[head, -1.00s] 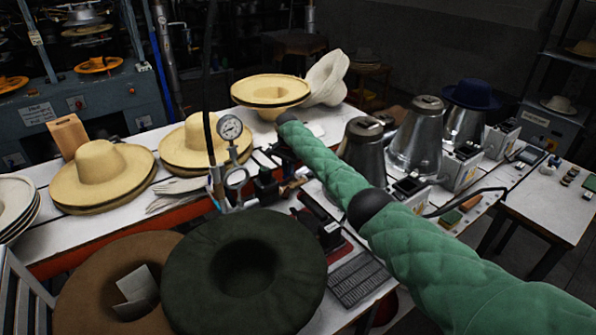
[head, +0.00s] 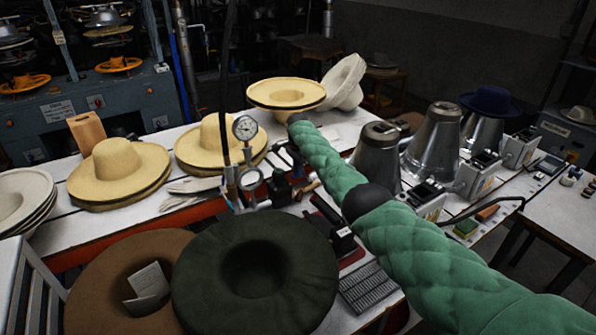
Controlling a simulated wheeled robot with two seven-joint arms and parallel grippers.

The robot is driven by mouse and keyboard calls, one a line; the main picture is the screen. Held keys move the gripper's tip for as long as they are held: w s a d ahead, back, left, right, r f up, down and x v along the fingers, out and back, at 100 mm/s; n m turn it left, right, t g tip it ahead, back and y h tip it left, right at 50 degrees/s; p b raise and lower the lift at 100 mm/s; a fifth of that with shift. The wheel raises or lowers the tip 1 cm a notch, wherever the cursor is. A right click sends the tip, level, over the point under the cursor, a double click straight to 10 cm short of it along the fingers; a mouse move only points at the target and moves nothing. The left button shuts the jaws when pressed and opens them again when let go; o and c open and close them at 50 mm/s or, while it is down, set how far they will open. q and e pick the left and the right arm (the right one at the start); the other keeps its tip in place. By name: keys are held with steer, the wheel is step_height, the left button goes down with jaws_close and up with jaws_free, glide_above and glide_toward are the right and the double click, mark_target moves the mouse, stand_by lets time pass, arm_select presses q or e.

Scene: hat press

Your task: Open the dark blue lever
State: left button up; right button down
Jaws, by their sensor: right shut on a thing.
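The green-sleeved right arm comes in from the lower right and ends in a dark wrist. My right gripper (head: 272,160) is small and dark beside the pressure gauge (head: 245,127) and its pipe fittings (head: 249,180). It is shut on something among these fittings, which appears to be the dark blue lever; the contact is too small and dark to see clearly. A bluish part shows at the left of the fittings, but I cannot tell whether it belongs to the lever. My left gripper is not in view.
A dark green hat (head: 255,270) and a brown hat (head: 105,290) lie in front. Straw hats (head: 118,172) stand on the white table at left. Metal cones (head: 432,142) and control boxes stand right of the arm.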

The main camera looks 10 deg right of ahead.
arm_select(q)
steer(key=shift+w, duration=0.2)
arm_select(e)
steer(key=shift+w+r, duration=0.1)
steer(key=shift+r, duration=0.1)
